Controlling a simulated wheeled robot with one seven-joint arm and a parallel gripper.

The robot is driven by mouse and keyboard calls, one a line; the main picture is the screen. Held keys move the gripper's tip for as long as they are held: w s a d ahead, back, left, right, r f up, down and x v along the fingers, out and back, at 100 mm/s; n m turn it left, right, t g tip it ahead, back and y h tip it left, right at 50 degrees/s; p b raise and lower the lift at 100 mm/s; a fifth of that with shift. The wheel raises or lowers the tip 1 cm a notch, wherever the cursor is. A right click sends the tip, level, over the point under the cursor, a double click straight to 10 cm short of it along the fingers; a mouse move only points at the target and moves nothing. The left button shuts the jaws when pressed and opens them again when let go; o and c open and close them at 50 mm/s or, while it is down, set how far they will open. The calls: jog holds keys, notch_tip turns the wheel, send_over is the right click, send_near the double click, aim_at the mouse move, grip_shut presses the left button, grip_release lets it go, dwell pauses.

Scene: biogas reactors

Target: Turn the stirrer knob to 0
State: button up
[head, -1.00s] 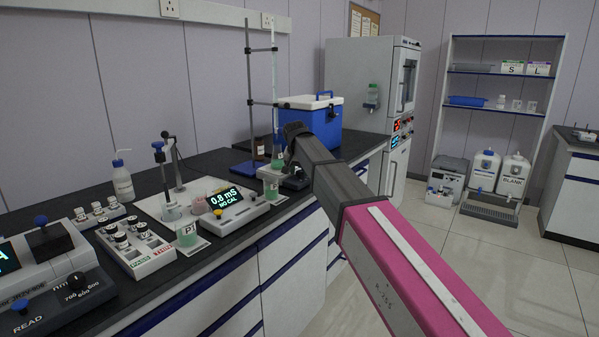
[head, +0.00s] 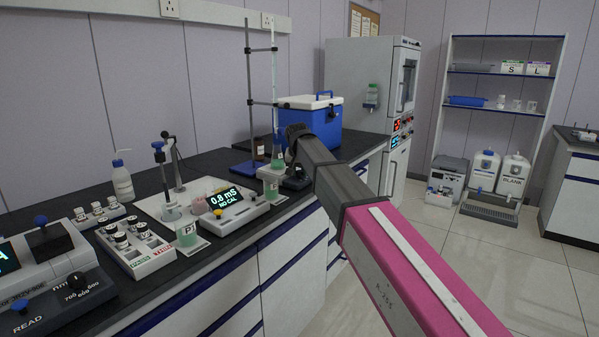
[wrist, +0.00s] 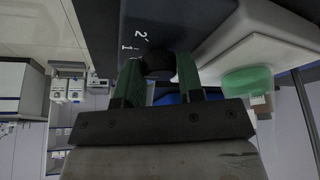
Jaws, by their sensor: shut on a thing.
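In the wrist view the black stirrer knob (wrist: 157,64) sits between the two green fingers of my gripper (wrist: 158,78), which are shut on it. The dark stirrer face (wrist: 120,15) beside it carries white marks, with "2" and "1" readable. The 0 mark and the knob's pointer cannot be made out. In the head view the stirrer (head: 296,183) is a small dark-fronted unit near the bench edge, partly behind my arm. My gripper is hidden there by my own arm.
A flask of green liquid (head: 278,156) and a green beaker (head: 271,186) stand close to the stirrer. A conductivity meter (head: 234,205) reading 0.8 mS is to the left. A blue cool box (head: 312,118) stands behind my arm.

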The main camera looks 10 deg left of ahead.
jog(key=n+y, duration=0.1)
jog(key=n, duration=0.3)
jog(key=shift+y, duration=0.3)
jog(key=shift+n+g+y, duration=0.6)
jog(key=shift+n+g, duration=0.1)
jog(key=shift+n, duration=1.1)
jog(key=o, duration=0.6)
jog(key=shift+o, duration=0.2)
jog(key=shift+d+r, duration=0.1)
jog(key=v, duration=1)
jog(key=shift+r, duration=0.3)
jog(key=shift+d, duration=0.15)
